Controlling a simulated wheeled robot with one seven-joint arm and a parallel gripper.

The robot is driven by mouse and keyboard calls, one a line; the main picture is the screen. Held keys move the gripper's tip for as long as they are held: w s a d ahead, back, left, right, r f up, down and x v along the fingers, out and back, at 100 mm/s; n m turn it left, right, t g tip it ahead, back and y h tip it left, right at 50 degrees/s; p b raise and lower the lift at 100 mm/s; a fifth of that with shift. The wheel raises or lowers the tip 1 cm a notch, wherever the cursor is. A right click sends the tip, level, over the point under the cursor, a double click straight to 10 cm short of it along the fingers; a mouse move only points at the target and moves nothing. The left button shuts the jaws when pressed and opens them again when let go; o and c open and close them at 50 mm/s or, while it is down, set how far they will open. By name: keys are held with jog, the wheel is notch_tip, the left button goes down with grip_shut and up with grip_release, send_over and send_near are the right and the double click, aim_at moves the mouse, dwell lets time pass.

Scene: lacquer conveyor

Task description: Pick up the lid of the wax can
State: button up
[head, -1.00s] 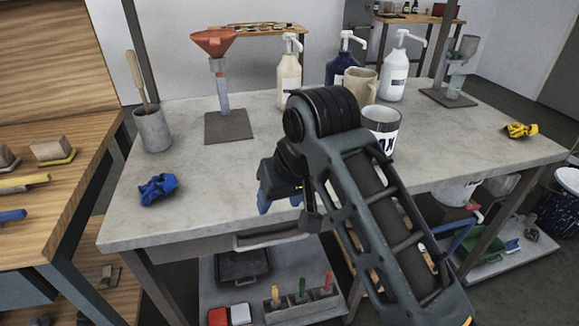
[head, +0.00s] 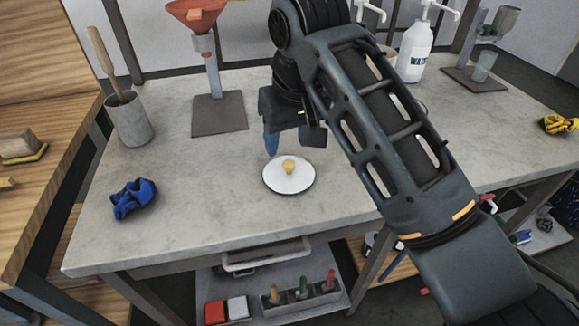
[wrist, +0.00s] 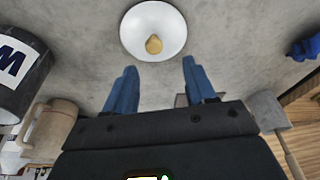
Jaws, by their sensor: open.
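The lid (head: 276,182) is a white disc with a tan knob (head: 289,166). It lies flat on the grey table, near the middle of the front half. In the wrist view the lid (wrist: 140,31) is just beyond the fingertips, with the knob facing up. My gripper (head: 286,147) is open and empty, above the table and slightly behind the lid in the head view; its blue fingers (wrist: 155,80) are spread and do not touch the lid. The wax can (wrist: 22,80), dark and white with a partial letter, shows at the left of the wrist view; my arm mostly hides it in the head view.
A blue cloth (head: 133,199) lies at the table's left front. A funnel stand (head: 219,115) and a pot with a brush (head: 131,120) stand behind it. A beige mug (wrist: 55,128) is beside the can. White bottle (head: 414,52) stands at the back. The table around the lid is clear.

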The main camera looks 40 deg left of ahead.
aim_at(289, 163)
jog(key=shift+d+x, duration=0.15)
jog(key=shift+x, duration=0.85)
jog(key=shift+d+x, duration=0.15)
jog(key=shift+x, duration=0.9)
jog(key=shift+d+x, duration=0.2)
jog(key=shift+x, duration=0.8)
jog(key=shift+w+f, duration=0.1)
jog(key=shift+w, duration=0.1)
grip_shut()
